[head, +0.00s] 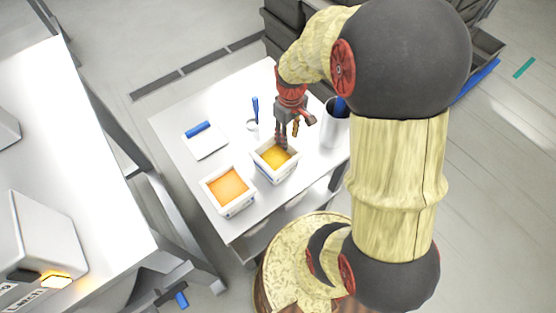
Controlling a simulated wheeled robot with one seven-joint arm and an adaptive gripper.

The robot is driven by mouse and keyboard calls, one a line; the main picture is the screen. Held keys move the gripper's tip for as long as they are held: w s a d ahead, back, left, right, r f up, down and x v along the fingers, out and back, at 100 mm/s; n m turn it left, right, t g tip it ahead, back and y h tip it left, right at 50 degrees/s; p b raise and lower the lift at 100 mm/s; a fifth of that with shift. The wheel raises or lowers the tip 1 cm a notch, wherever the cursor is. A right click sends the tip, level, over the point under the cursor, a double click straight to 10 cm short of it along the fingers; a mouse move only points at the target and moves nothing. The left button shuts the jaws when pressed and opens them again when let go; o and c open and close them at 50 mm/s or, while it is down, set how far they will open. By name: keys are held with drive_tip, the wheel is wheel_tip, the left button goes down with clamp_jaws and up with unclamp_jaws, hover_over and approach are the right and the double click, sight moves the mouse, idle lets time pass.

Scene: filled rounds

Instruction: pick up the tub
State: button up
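Two white, square, open-topped tubs stand on the white table. The nearer tub (232,210) is filled almost to its rim with orange contents. The farther tub (264,170) holds yellow-orange contents at a lower level. My gripper (289,141) points down at the far rim of the farther tub. Its two fingers show apart, with one over the tub's inside and the other near the far right wall. I cannot tell whether either finger touches the tub. The fingers hide part of that rim.
The table (180,115) also bears a flat white item with a blue bar (205,142), a blue-handled tool (255,110) and a grey cylindrical container (334,125) right of my gripper. Dark crates (283,25) stand behind. Another white table (80,130) is at left.

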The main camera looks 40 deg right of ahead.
sight(288, 156)
drive_tip(key=f+b, duration=0.1)
drive_tip(key=f, duration=0.3)
drive_tip(key=f+b, duration=0.2)
drive_tip(key=f, duration=0.2)
drive_tip(key=shift+w+d, duration=0.15)
drive_tip(key=shift+d, duration=0.05)
drive_tip(key=c, duration=0.3)
clamp_jaws()
idle(0.5)
